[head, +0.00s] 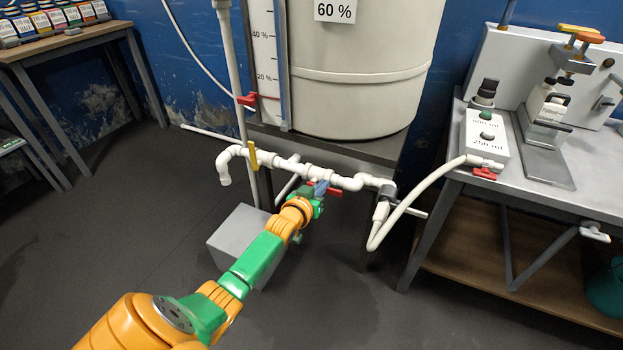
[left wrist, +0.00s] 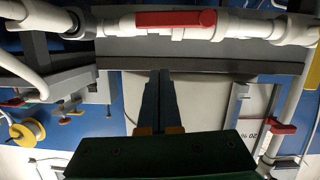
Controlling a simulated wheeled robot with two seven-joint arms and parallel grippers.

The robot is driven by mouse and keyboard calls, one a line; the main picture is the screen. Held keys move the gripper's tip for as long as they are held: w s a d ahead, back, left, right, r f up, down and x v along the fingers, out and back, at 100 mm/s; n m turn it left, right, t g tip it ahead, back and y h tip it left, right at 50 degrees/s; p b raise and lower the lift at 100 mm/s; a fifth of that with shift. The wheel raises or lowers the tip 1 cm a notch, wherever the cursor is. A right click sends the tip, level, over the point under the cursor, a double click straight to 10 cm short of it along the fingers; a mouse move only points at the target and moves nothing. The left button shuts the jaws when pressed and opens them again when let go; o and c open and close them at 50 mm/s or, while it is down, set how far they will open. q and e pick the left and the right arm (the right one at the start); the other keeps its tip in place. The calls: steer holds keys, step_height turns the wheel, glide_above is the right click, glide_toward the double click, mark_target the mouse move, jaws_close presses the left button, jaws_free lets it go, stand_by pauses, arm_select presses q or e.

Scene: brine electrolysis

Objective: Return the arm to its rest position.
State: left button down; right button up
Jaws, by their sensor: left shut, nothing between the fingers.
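My left arm reaches up from the bottom left in the head view, toward the white pipes (head: 345,182). My left gripper (head: 321,187) is at its end, by the pipe run below the tank. In the left wrist view the dark fingers of my left gripper (left wrist: 160,92) are together with nothing between them. A red valve handle (head: 333,191) is close beside the fingers. In the left wrist view a red handle (left wrist: 175,18) lies along the white pipe, apart from the fingertips. My right gripper is not in view.
A large pale tank (head: 360,75) stands behind the pipes. A yellow valve handle (head: 253,156) is left of my gripper. A grey box (head: 228,240) sits behind my forearm. A white hose (head: 410,198) loops to the right bench (head: 590,185). Floor at left is clear.

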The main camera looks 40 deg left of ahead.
arm_select(q)
steer(key=p+v, duration=0.1)
steer(key=v, duration=0.4)
steer(key=s+d+f+m+g+h, duration=0.1)
steer(key=s+d+f+g, duration=0.25)
steer(key=s+f, duration=0.55)
steer(key=s+d+f+m+g+h, duration=0.1)
steer(key=s+d+f+m+g, duration=0.2)
steer(key=s+f, duration=0.55)
steer(key=s+d+f+g+h, duration=0.1)
steer(key=s+d+f+g, duration=0.4)
steer(key=f, duration=0.6)
steer(key=s+d+f+m+g, duration=0.1)
steer(key=s+d+f, duration=0.1)
steer(key=s, duration=0.6)
steer(key=s+d+f+m+g, duration=0.1)
steer(key=s+d+f, duration=0.15)
steer(key=s, duration=0.65)
step_height(320, 180, up, 13)
steer(key=p, duration=1.3)
steer(key=shift+s+a+p, duration=0.35)
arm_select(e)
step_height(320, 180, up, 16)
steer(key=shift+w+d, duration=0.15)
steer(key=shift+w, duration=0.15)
